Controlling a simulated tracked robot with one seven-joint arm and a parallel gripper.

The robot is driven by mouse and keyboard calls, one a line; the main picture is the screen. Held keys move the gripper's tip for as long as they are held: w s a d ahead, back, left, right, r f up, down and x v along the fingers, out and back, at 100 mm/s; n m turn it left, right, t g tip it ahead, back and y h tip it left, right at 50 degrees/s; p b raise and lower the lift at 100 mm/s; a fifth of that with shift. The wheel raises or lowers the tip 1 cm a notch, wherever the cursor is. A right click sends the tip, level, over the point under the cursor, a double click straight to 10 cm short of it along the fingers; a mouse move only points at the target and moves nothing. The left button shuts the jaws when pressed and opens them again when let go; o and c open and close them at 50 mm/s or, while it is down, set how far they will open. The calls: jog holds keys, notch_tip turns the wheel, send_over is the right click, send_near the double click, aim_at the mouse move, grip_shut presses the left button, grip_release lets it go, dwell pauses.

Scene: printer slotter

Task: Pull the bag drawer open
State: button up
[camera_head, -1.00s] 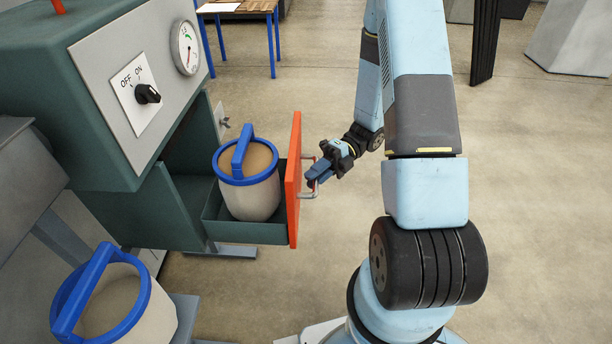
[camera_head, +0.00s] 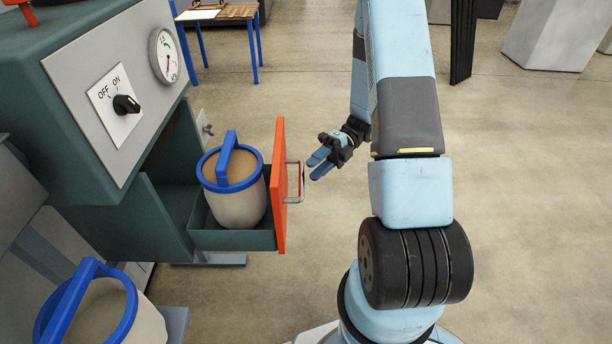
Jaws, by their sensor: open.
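The bag drawer (camera_head: 235,241) stands pulled out of the green machine, with an orange front panel (camera_head: 280,190) and a metal handle (camera_head: 296,182). A beige bag container (camera_head: 238,207) with a blue rim and blue handle sits upright in the drawer. My gripper (camera_head: 315,167) is open and empty, just right of the handle and apart from it. Its two blue fingers point left toward the handle.
The green machine (camera_head: 90,190) has an OFF/ON knob (camera_head: 126,104) and a gauge (camera_head: 164,56). A second blue-rimmed container (camera_head: 140,325) stands at the lower left. A small table (camera_head: 218,12) is at the back. The floor right of the drawer is clear.

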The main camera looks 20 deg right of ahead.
jog(key=v, duration=0.7)
jog(key=shift+w+d, duration=0.25)
jog(key=shift+d, duration=0.1)
jog(key=s+a+r+n+t+h, duration=0.2)
jog(key=s+r+n+t+h, duration=0.2)
jog(key=r+n, duration=0.6)
jog(key=s+a+r+n+t+h, duration=0.2)
jog(key=s+r+n+t+h, duration=0.2)
jog(key=s+r+n, duration=0.3)
jog(key=s+a+r+n+t+h, duration=0.2)
jog(key=s+r+n+t+h, duration=0.3)
jog(key=r+n, duration=0.8)
jog(key=shift+s+a+n+h, duration=0.15)
jog(key=shift+s+n+h, duration=0.6)
jog(key=shift+n, duration=0.25)
